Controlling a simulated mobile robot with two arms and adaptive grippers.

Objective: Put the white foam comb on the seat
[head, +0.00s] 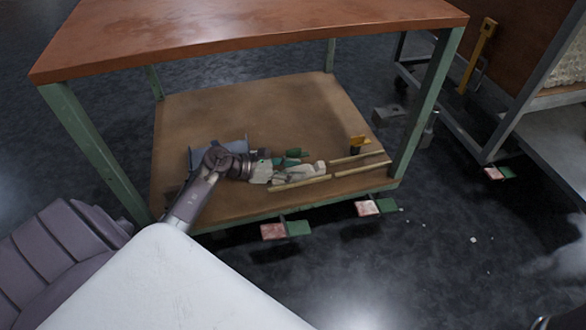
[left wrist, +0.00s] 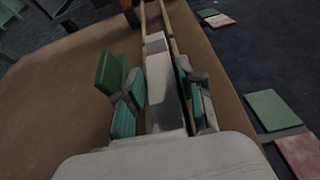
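The white foam comb (left wrist: 160,85) is a long, pale block with grey patches. In the head view, its pale end (head: 312,170) shows just beyond my left gripper (head: 288,165), low over the lower shelf (head: 230,112) of a table. In the left wrist view, my left gripper's (left wrist: 162,85) teal pads lie close against both long sides of the comb, so it looks shut on it. The comb's underside is hidden, so I cannot tell whether it touches the shelf. I cannot single out the seat for certain.
Several tan rods (head: 300,183) lie near the shelf's front right, beside the comb. A blue-grey piece (head: 228,147) lies behind my left wrist. The table's brown top (head: 250,25) and green legs (head: 437,95) enclose the shelf. The shelf's back is bare.

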